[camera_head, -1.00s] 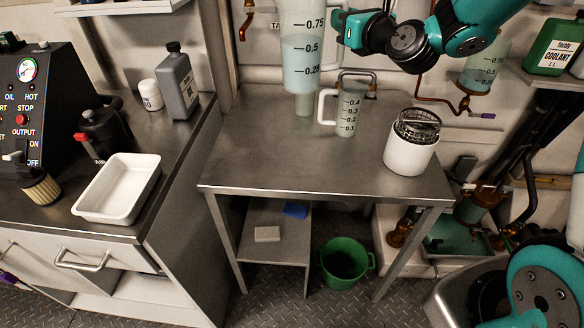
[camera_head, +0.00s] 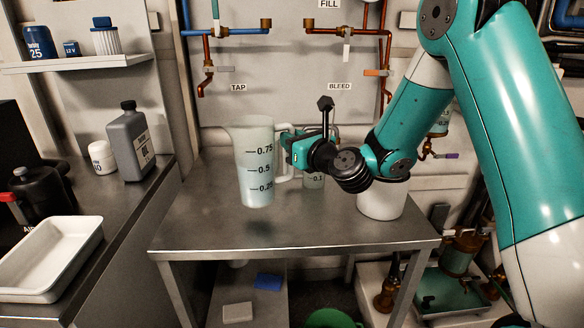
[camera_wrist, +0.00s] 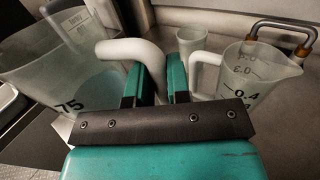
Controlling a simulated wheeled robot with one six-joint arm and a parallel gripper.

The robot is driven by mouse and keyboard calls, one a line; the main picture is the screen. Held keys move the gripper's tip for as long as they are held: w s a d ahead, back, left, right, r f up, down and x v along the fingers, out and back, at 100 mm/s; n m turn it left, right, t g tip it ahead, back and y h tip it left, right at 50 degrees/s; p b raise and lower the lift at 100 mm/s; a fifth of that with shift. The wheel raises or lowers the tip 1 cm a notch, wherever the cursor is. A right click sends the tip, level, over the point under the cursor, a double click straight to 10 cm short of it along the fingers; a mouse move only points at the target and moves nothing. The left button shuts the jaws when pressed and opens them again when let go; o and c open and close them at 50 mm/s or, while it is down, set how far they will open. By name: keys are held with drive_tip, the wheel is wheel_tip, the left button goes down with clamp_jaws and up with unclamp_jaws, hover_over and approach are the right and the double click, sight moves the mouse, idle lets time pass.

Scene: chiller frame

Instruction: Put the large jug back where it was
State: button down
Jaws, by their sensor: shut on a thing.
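The large jug (camera_head: 256,168) is translucent, with marks 0.25, 0.5 and 0.75. It is upright over the left-middle of the steel table (camera_head: 200,230) and seems to hang a little above it. My gripper (camera_head: 292,150) is shut on its handle, at the jug's right. In the wrist view, my gripper's fingers (camera_wrist: 157,82) clasp the pale handle (camera_wrist: 122,50), and the large jug's body (camera_wrist: 70,75) is at left. A smaller jug (camera_wrist: 245,85) stands to the right there; in the head view my arm mostly hides it (camera_head: 314,181).
A small pale cup (camera_wrist: 191,42) stands behind the smaller jug. A white container (camera_head: 382,203) is at the table's right, partly behind my arm. A side counter with a grey bottle (camera_head: 130,145) and white tray (camera_head: 48,258) is at left. The table's front is clear.

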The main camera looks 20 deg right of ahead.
sight(293, 172)
drive_tip(key=shift+f+b, duration=1.6)
drive_tip(key=shift+f, duration=0.7)
drive_tip(key=c, duration=1.1)
unclamp_jaws()
drive_tip(key=shift+s+r, duration=0.1)
drive_tip(key=shift+b+v, duration=5.9)
drive_tip(key=shift+b, duration=0.4)
drive_tip(key=shift+s+a+r, duration=0.1)
